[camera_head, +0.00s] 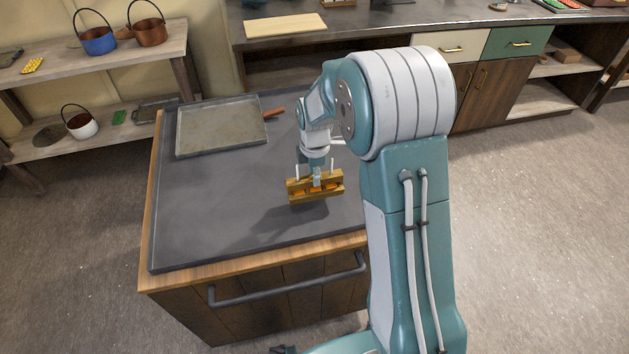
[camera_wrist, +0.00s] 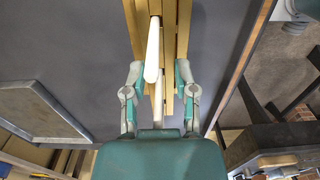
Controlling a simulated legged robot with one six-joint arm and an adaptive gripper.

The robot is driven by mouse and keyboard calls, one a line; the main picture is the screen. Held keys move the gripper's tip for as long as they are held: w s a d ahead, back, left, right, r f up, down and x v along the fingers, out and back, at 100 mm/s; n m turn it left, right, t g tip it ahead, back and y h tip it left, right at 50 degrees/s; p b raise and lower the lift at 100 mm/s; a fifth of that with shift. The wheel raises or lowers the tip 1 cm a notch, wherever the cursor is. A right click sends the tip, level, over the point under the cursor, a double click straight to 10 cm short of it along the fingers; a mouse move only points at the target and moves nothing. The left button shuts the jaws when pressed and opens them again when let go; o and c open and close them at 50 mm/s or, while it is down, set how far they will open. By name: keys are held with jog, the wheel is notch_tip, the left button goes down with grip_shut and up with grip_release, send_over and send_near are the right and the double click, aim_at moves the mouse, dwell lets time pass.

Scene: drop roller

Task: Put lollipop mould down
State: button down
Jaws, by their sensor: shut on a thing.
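The lollipop mould (camera_head: 304,196) is a brass-yellow slatted block with white sticks standing up from it. My gripper (camera_head: 317,177) is shut on it from above, over the dark top of the wooden island (camera_head: 200,215). A shadow lies on the top to the lower left of the mould; I cannot tell whether the mould touches the surface. In the wrist view the mould (camera_wrist: 183,30) sits between the fingers of my gripper (camera_wrist: 160,85), with a white stick running toward the palm. My arm hides the right part of the island.
A shallow metal tray (camera_head: 221,127) lies on the island's back left, with a brown-handled tool (camera_head: 274,113) beside it. The front left of the top is clear. Shelves with pots (camera_head: 96,38) stand at the left, and a counter (camera_head: 400,14) with a pale board (camera_head: 285,25) at the back.

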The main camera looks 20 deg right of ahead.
jog(key=shift+w+d+f, duration=0.15)
jog(key=shift+w+f, duration=0.35)
jog(key=shift+f, duration=1.55)
jog(key=shift+f, duration=0.1)
jog(key=shift+c, duration=2)
grip_release()
